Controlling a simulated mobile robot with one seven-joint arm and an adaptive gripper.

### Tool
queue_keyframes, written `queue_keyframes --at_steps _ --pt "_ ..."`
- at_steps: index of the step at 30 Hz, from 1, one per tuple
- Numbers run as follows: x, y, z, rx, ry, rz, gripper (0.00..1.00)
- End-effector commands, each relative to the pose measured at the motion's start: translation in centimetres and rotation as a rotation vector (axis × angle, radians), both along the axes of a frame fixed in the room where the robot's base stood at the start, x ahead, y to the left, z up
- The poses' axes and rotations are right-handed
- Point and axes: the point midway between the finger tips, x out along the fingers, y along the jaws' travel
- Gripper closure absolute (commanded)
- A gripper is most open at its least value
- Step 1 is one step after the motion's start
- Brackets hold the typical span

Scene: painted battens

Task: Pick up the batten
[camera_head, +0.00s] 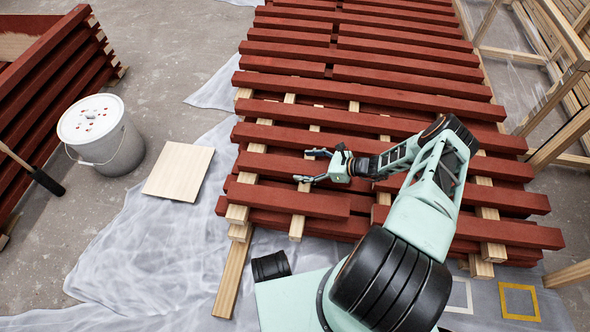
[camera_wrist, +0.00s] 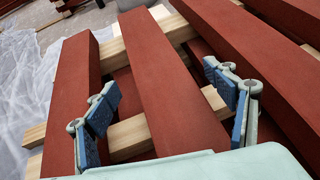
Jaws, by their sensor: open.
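Dark red painted battens lie in spaced rows on pale wooden cross-pieces. My gripper (camera_head: 306,166) is open and empty over the near part of the stack, pointing left. In the wrist view my gripper (camera_wrist: 168,100) has its two blue-padded fingers apart, one to each side of a red batten (camera_wrist: 165,85). That batten seems to be the one whose left part shows in the head view (camera_head: 266,164). Neither finger visibly touches it, and the exact height gap is unclear. My arm hides part of the row.
Other battens (camera_wrist: 72,80) and (camera_wrist: 250,60) lie close on both sides. A pale cross-piece (camera_wrist: 135,135) runs beneath. Left stand a white bucket (camera_head: 118,150), a square board (camera_head: 180,171) and another red stack (camera_head: 50,85). A wooden frame (camera_head: 555,115) stands right. Plastic sheeting (camera_head: 140,255) covers the floor.

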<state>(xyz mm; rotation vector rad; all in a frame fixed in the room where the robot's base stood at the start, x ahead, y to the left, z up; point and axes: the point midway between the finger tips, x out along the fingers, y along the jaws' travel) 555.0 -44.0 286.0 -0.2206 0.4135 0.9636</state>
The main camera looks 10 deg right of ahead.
Motion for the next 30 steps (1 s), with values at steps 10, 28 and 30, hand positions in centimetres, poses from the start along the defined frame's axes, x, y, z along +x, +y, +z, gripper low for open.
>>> queue_keyframes --at_steps 10,28,30 --pt "1.3 2.2 -1.2 0.0 0.0 0.001 0.23" --pt "1.3 2.2 -1.2 0.0 0.0 0.001 0.83" --pt "1.3 2.2 -1.2 0.0 0.0 0.001 0.9"
